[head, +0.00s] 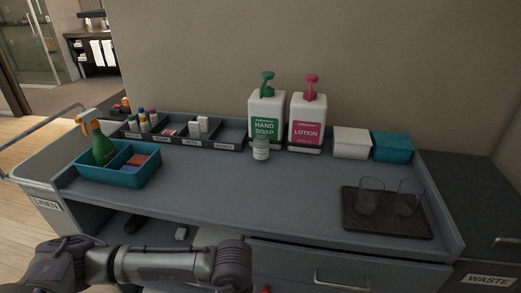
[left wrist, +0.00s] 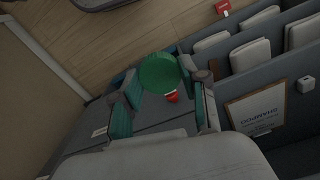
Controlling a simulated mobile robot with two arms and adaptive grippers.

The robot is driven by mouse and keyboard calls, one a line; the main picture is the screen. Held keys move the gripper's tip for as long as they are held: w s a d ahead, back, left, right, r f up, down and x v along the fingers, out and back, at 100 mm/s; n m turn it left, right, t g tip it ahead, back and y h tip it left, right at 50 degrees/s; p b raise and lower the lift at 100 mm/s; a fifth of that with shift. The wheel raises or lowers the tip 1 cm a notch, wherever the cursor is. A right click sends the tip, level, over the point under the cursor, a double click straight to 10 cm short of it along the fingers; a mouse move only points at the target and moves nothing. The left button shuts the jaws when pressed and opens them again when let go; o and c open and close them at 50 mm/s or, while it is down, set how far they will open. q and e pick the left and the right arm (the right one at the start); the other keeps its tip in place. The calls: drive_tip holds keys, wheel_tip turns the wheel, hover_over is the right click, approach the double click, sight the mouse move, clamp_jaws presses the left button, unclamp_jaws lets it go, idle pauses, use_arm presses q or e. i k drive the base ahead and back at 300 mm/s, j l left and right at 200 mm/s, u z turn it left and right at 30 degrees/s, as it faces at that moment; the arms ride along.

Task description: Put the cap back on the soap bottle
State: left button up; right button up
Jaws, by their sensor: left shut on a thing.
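A round green cap (left wrist: 159,73) sits between the fingertips of my left gripper (left wrist: 162,94) in the left wrist view, and the gripper is shut on it. A small red piece shows just below the cap there. In the head view my left arm crosses the bottom edge and its fingers are not clearly visible. A small clear bottle (head: 261,149) with a pale label stands upright on the counter, in front of the big hand soap pump bottle (head: 266,117). Its top looks uncapped, but is small in view. My right gripper is not in view.
A pink-labelled lotion pump (head: 307,122), a white box (head: 351,142) and a teal box (head: 392,146) line the back. A dark tray (head: 386,226) with two glasses is right; a teal caddy (head: 118,180) with a spray bottle is left. The counter's middle is clear.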

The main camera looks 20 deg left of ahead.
sight(262, 142)
drive_tip(key=k+j+u, duration=0.2)
drive_tip(key=j, duration=1.1)
drive_tip(key=i+j+u, duration=0.2)
drive_tip(key=j, duration=1.05)
drive_tip(key=j+u, duration=0.2)
drive_tip(key=j, duration=1.1)
